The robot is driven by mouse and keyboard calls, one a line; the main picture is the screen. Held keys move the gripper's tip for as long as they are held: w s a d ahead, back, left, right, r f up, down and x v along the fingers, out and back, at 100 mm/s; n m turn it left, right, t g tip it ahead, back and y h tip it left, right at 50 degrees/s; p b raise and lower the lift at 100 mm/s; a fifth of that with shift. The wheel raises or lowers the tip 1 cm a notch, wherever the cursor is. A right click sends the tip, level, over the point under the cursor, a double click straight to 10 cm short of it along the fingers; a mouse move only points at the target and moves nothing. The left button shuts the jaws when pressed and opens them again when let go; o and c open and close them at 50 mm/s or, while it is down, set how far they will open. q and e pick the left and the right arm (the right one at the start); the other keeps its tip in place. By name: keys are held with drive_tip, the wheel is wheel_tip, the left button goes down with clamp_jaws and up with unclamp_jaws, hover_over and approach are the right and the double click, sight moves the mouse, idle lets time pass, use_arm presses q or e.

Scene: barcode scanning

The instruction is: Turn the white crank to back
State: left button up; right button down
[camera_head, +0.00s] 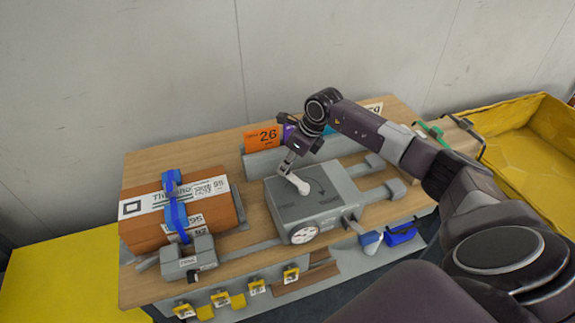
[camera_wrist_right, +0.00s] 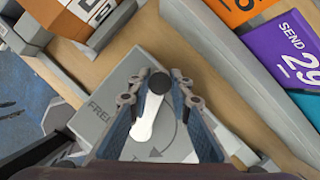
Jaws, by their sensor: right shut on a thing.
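The white crank (camera_head: 300,186) sits on top of the grey box (camera_head: 285,208). In the right wrist view the white crank (camera_wrist_right: 147,116) has a dark round end and lies between the two fingers. A curved arrow is marked on the box top beside it. My right gripper (camera_head: 291,168) reaches down from above and is shut on the crank; the fingers (camera_wrist_right: 156,92) flank it in the right wrist view, and the exact contact is hard to see. Some lettering on the box top is partly hidden by the fingers. My left gripper is not in view.
A brown box with a blue strap (camera_head: 150,233) stands left on the wooden table (camera_head: 160,158). A grey rack with an orange card (camera_head: 264,137) and a purple card (camera_wrist_right: 290,52) is behind the grey box. A yellow bin (camera_head: 530,145) is at the right.

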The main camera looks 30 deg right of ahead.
drive_tip(key=a+n+b, duration=0.1)
drive_tip(key=n+b, duration=0.1)
drive_tip(key=a+n+g+y+b, duration=0.1)
drive_tip(key=n+b, duration=0.1)
drive_tip(key=b, duration=0.1)
drive_tip(key=shift+s+a+f, duration=0.15)
drive_tip(key=shift+s+a, duration=0.2)
drive_tip(key=shift+s, duration=0.05)
drive_tip(key=a+n+b, duration=0.1)
drive_tip(key=s+n+g+y+b, duration=0.1)
drive_tip(key=n, duration=0.1)
drive_tip(key=shift+s+a+b, duration=0.15)
drive_tip(key=shift+a+b, duration=0.2)
drive_tip(key=shift+s+a+r+n+g+b, duration=0.1)
drive_tip(key=shift+s+a+n+g+b, duration=0.15)
drive_tip(key=shift+n, duration=0.4)
drive_tip(key=shift+s+a+r+n+g+b, duration=0.15)
drive_tip(key=shift+s+n+b, duration=0.2)
drive_tip(key=shift+n, duration=0.3)
drive_tip(key=c, duration=1.7)
unclamp_jaws()
drive_tip(key=shift+c, duration=0.2)
drive_tip(key=v, duration=1.2)
drive_tip(key=shift+d, duration=0.15)
drive_tip(key=shift+f, duration=0.15)
